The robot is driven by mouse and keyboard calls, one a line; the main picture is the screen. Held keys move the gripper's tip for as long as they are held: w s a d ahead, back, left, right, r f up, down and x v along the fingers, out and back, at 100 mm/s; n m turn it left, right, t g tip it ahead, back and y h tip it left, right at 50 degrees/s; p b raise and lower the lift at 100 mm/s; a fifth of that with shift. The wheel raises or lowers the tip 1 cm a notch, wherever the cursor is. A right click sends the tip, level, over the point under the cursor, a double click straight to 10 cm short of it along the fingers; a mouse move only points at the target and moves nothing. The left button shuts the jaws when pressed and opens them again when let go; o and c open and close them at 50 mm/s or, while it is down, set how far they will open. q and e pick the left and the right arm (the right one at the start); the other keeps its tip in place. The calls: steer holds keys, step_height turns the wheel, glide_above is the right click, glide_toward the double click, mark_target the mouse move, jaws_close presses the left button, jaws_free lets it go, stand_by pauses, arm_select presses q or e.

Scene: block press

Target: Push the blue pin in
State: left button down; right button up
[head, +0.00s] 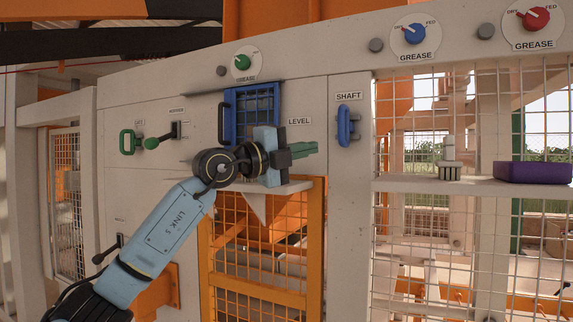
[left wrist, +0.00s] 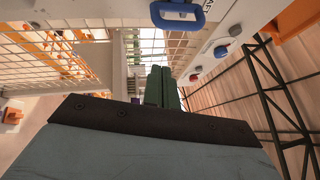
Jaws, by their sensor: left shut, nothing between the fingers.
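The blue pin (head: 344,126) has a loop-shaped handle and sits on the pale panel post under the SHAFT label. It also shows at the top of the left wrist view (left wrist: 181,12). My left gripper (head: 316,147) is shut and empty, its green fingers pointing right. In the head view its tips are to the left of the pin and slightly lower, with a visible gap. The fingers (left wrist: 166,88) also show together in the left wrist view. How far the tips stand off the panel is hard to tell. My right gripper is not in view.
A blue mesh hatch (head: 240,100) is partly behind my left wrist. An orange mesh gate (head: 315,250) is below. A green handle (head: 127,142) is at the left. A shelf (head: 410,184) at the right holds a white bottle (head: 449,155) and a purple bin (head: 532,173). Grease dials (head: 415,34) are above.

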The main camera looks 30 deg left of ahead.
arm_select(q)
steer(key=v, duration=0.3)
steer(key=shift+s+a+b, duration=0.1)
steer(key=shift+s+b, duration=0.15)
steer(key=shift+b, duration=0.15)
